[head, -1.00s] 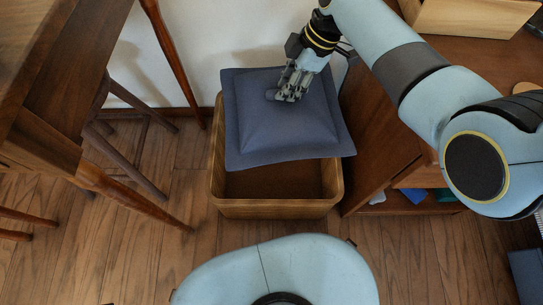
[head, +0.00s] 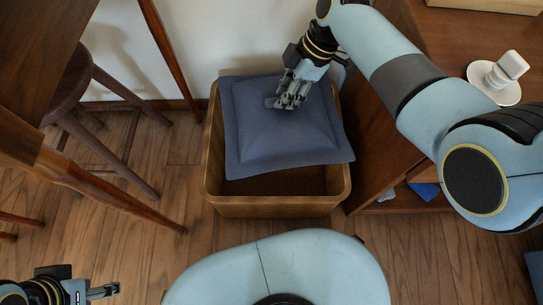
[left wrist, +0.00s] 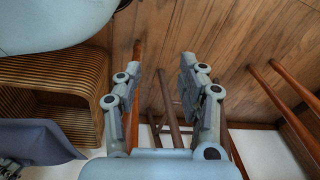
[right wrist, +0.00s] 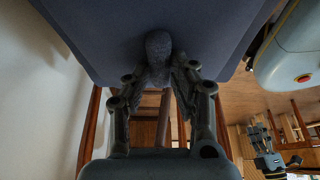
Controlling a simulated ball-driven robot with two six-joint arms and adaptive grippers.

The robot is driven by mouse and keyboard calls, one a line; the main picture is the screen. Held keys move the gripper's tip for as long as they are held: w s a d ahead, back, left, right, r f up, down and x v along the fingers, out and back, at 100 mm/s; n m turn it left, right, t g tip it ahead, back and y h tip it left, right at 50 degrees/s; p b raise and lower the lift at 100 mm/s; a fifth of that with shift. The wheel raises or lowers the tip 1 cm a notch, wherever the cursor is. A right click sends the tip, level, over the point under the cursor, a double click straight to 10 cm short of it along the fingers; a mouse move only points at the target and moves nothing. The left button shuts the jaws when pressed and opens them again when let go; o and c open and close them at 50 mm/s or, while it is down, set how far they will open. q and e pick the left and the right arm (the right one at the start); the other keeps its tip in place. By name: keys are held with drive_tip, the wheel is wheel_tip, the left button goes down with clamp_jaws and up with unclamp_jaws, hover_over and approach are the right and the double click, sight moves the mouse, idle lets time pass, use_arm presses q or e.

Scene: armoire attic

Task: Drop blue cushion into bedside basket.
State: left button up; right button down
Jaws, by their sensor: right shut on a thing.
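The blue cushion (head: 280,135) is a flat square pad over the bedside basket (head: 270,208), covering much of its opening. The basket is wooden with rounded corners; its dark inside shows along the front. The cushion's right corner overlaps the basket's right rim; I cannot tell if it touches. My right gripper (head: 287,104) is shut on the middle of the cushion's top. In the right wrist view its fingers (right wrist: 160,75) pinch a bunched tuft of the cushion (right wrist: 215,25). My left gripper (head: 112,291) is empty at the lower left; in the left wrist view its fingers (left wrist: 160,80) are apart.
A wooden cabinet (head: 385,150) stands close to the basket's right side, with a white object on a round base (head: 497,80) on top. A stool (head: 75,90) and table legs are on the left. The wall is behind. Floor between table and basket is clear.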

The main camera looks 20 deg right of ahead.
use_arm(q)
drive_tip(key=shift+w+d+r+b, duration=0.2)
drive_tip(key=shift+w+r, duration=0.1)
drive_tip(key=shift+r, duration=0.2)
drive_tip(key=shift+w+d+r+b, duration=0.15)
drive_tip(key=shift+w+r, duration=0.15)
drive_tip(key=shift+r, duration=0.15)
use_arm(e)
drive_tip(key=shift+f, duration=0.6)
drive_tip(key=c, duration=1)
unclamp_jaws()
drive_tip(key=shift+c, duration=0.2)
use_arm(q)
drive_tip(key=shift+f, duration=0.1)
use_arm(e)
drive_tip(key=v, duration=1.2)
use_arm(q)
drive_tip(key=shift+s+a, duration=0.1)
use_arm(e)
drive_tip(key=shift+f, duration=0.1)
